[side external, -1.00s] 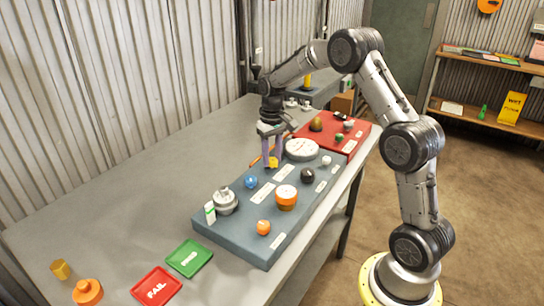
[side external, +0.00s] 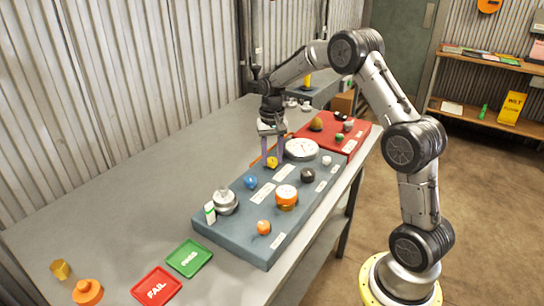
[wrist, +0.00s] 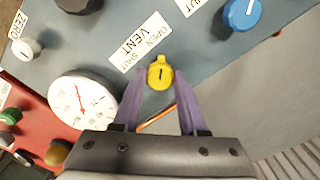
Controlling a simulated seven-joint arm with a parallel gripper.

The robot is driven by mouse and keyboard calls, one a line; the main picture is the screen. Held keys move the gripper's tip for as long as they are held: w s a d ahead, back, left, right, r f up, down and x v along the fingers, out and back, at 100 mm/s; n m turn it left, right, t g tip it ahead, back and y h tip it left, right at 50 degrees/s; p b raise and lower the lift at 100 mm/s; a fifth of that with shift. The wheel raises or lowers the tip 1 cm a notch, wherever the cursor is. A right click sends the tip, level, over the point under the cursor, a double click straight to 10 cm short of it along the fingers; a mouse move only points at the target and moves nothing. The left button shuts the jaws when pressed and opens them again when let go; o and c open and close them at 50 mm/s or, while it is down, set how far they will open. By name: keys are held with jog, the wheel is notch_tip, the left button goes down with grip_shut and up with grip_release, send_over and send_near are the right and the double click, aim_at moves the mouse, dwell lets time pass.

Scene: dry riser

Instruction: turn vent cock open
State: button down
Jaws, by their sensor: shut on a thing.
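The vent cock is a small yellow knob (side external: 272,162) on the blue-grey panel (side external: 232,235). My gripper (side external: 272,158) points down at the knob. Its two purple fingers stand on either side of the knob and are shut on it, as the wrist view also shows (wrist: 160,82). The knob's sides are partly hidden by the fingers.
A round white gauge (side external: 301,149) stands close beside the knob. A blue knob (side external: 251,182), an orange-topped valve (side external: 286,196) and a silver fitting (side external: 224,201) are on the same panel. A red panel (side external: 358,134) lies behind. The table's left side is mostly clear.

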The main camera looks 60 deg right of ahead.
aim_at(272, 159)
jog(key=shift+r, duration=0.1)
jog(key=shift+c, duration=2.2)
grip_release()
notch_tip(272, 159, up, 14)
